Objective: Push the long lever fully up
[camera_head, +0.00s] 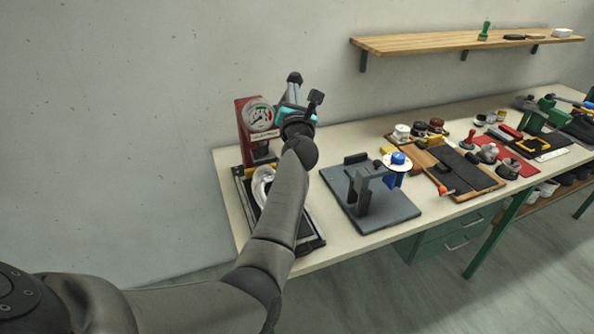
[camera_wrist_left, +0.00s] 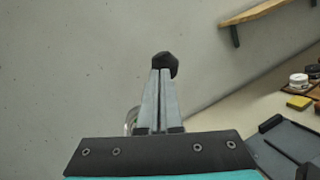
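The red press with a round dial gauge (camera_head: 258,115) stands at the left end of the bench. A black knob (camera_head: 294,77), which looks like the end of the long lever, shows above my left gripper (camera_head: 293,88), to the right of the gauge. The knob also shows in the left wrist view (camera_wrist_left: 163,64), right at the fingertips. The two grey fingers (camera_wrist_left: 158,85) are side by side, shut, pointing at the knob. They appear to touch it, but I cannot tell for certain. The lever's shaft is hidden behind my gripper. My right gripper is out of view.
A grey stand with a blue knob (camera_head: 396,158) is to the right of my left arm. A tray with a pale curved part (camera_head: 262,186) lies below the press. Tools, jars and pads cover the bench further right. A wooden shelf (camera_head: 440,42) hangs on the wall.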

